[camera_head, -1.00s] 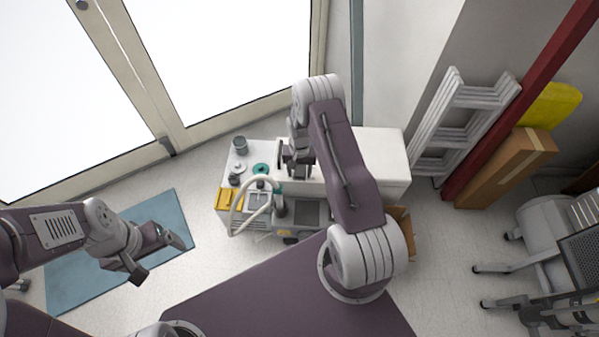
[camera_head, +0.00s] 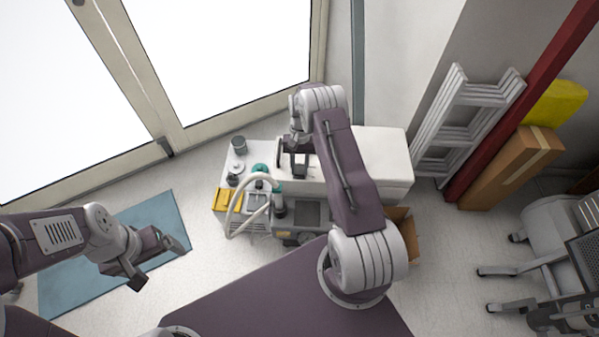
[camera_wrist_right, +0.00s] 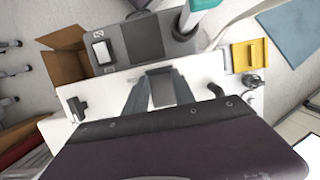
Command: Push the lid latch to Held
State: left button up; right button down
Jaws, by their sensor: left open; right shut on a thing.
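The white cabinet (camera_head: 385,150) has a flat white top, and it also shows in the right wrist view (camera_wrist_right: 110,95). My right gripper (camera_head: 298,170) is low over the middle of this top; in the right wrist view its two fingers (camera_wrist_right: 160,95) flank a small grey piece (camera_wrist_right: 160,72) and are shut on it. I cannot tell for certain whether this piece is the lid latch; its lower part is hidden by the gripper. My left gripper (camera_head: 158,262) is open and empty, far left of the cabinet, above the floor.
A yellow tray (camera_head: 227,200), a pale curved hose (camera_head: 235,212) and small containers occupy the cabinet's left end. A grey unit (camera_wrist_right: 145,38) and an open cardboard box (camera_wrist_right: 68,55) stand beside it. A folded ladder (camera_head: 465,115) leans at the right. A blue mat (camera_head: 75,280) lies left.

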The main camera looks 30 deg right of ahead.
aim_at(300, 167)
dwell(0.3)
jog(key=c, duration=1)
grip_release()
jog(key=shift+c, duration=0.2)
jog(key=p+v, duration=0.1)
jog(key=v, duration=0.8)
jog(key=shift+p, duration=0.35)
jog(key=shift+w, duration=0.1)
